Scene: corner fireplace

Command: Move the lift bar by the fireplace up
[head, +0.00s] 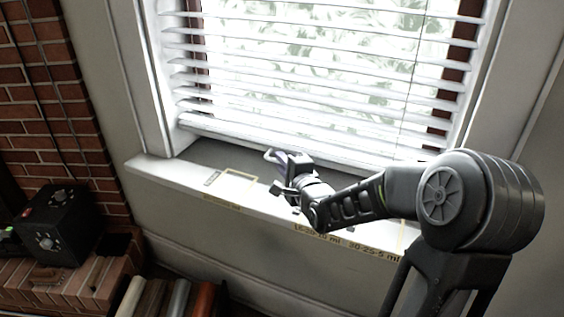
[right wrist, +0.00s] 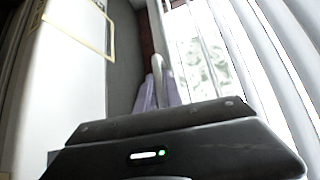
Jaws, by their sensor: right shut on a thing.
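The lift bar (head: 235,138) is the pale bottom rail of the white blind, low across the window and just above the sill. My right gripper (head: 275,157) is at this rail, left of its middle, with its fingertips toward the window. In the right wrist view the purple-grey fingers (right wrist: 159,88) are shut around a pale narrow bar (right wrist: 156,35), which appears to be the lift bar. The exact contact is small and partly hidden by the gripper body. My left gripper is not in view.
The blind slats (head: 310,70) hang closely above the rail. A white window sill (head: 160,171) with yellow markings runs below. A black box (head: 55,225) stands on the brick ledge at the left. Several rolls (head: 177,298) lie or stand below.

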